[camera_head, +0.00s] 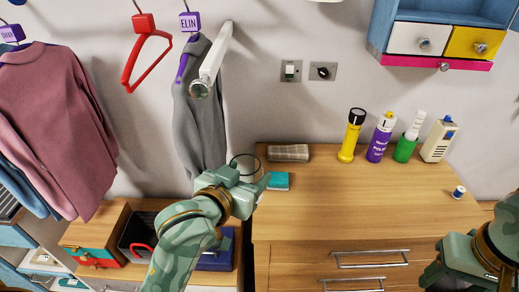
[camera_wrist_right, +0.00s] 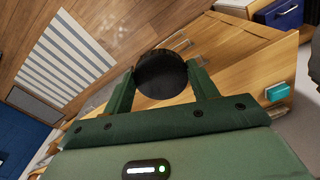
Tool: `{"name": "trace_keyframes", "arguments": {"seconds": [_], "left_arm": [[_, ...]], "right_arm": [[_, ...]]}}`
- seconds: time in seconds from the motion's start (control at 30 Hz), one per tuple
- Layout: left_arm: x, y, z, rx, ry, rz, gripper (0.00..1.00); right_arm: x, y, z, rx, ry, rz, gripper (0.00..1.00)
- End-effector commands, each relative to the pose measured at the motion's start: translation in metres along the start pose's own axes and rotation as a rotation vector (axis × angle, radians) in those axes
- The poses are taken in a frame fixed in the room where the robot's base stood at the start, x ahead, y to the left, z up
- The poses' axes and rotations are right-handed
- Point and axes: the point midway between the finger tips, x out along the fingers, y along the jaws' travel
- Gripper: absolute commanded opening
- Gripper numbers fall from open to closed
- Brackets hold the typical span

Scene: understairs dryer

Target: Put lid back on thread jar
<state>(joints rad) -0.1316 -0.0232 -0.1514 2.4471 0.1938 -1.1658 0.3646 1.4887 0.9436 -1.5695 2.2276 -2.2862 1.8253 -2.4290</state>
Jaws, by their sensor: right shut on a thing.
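A clear glass jar (camera_head: 245,162) with an open round rim is at the left end of the wooden dresser top in the head view. My left gripper (camera_head: 249,180) is shut on the jar, overlapping its lower part; the fingertips are partly hidden. In the right wrist view, my right gripper (camera_wrist_right: 162,85) is shut on a round black lid (camera_wrist_right: 162,72), with one finger on each side. In the head view my right gripper (camera_head: 430,278) is at the lower right, in front of the dresser, and the lid is not visible there.
The dresser top (camera_head: 350,205) is largely clear. On it are a teal box (camera_head: 278,181), a grey roll (camera_head: 288,152), a small thread spool (camera_head: 458,192), and a yellow torch (camera_head: 352,135) beside several bottles at the back. A white pipe (camera_head: 212,62) and hanging clothes are at left.

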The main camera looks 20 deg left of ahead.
Motion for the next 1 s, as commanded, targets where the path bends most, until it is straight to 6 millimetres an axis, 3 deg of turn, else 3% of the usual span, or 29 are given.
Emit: {"name": "trace_keyframes", "arguments": {"seconds": [0.4,0.53,0.7,1.0], "left_arm": [[-0.003,0.099,0.013,0.138,0.001,0.432,0.23],[-0.004,0.123,0.017,0.168,0.001,0.54,0.23],[-0.005,0.139,0.019,0.188,0.002,0.61,0.23],[-0.005,0.142,0.019,0.19,0.001,0.621,0.23]], "right_arm": [[0.0,0.0,0.0,0.0,0.0,0.0,0.34],[0.0,0.0,0.0,0.0,0.0,0.0,0.34],[0.0,0.0,0.0,0.0,0.0,0.0,0.34],[0.0,0.0,0.0,0.0,0.0,0.0,0.34]]}}
